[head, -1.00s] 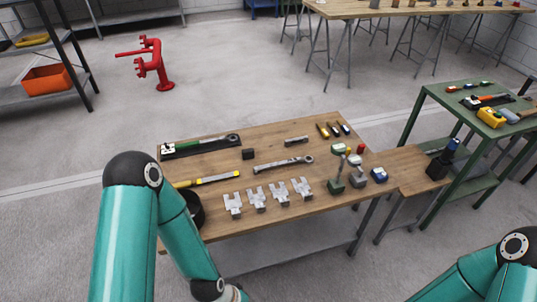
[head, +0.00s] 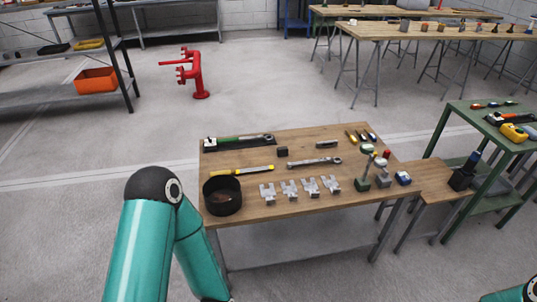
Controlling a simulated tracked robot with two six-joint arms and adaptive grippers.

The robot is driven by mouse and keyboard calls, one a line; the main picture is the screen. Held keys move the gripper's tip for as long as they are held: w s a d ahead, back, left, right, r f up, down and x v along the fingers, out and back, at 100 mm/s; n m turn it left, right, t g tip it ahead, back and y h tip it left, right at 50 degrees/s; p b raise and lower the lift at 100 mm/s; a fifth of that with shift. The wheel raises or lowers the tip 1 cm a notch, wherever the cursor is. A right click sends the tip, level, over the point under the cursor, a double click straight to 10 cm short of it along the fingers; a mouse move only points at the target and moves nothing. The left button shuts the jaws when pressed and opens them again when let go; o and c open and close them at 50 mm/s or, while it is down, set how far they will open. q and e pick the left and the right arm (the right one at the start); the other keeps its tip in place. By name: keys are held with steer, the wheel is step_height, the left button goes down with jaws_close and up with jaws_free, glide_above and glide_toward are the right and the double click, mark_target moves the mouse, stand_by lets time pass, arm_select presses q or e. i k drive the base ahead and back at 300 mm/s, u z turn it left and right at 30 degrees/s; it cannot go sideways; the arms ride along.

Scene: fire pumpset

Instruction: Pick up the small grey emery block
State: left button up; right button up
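On the wooden table (head: 240,181) a small grey bar-shaped block (head: 327,143) lies near the back, right of the middle. A smaller, darker block (head: 282,152) lies to its left. I cannot tell for sure which is the emery block; the bar-shaped one looks greyer. Nothing touches either block. My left arm comes in at the lower left, in front of the table, and its gripper is out of the picture. Only a bit of my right arm shows at the lower right corner, and its gripper is out of view too.
Near the blocks are a ratchet wrench (head: 314,161), a yellow-handled tool (head: 242,170), a black bowl (head: 222,195), and several metal brackets (head: 289,189). A tool tray (head: 239,142) lies at the back left. A green table (head: 480,120) stands to the right. The floor in front is open.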

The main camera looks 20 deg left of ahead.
mark_target(283, 151)
steer(key=u, duration=0.6)
steer(key=i, duration=1.15)
steer(key=z, duration=2.15)
steer(key=k, duration=1.3)
steer(key=u, duration=0.15)
steer(key=i, duration=0.65)
steer(key=u, duration=0.4)
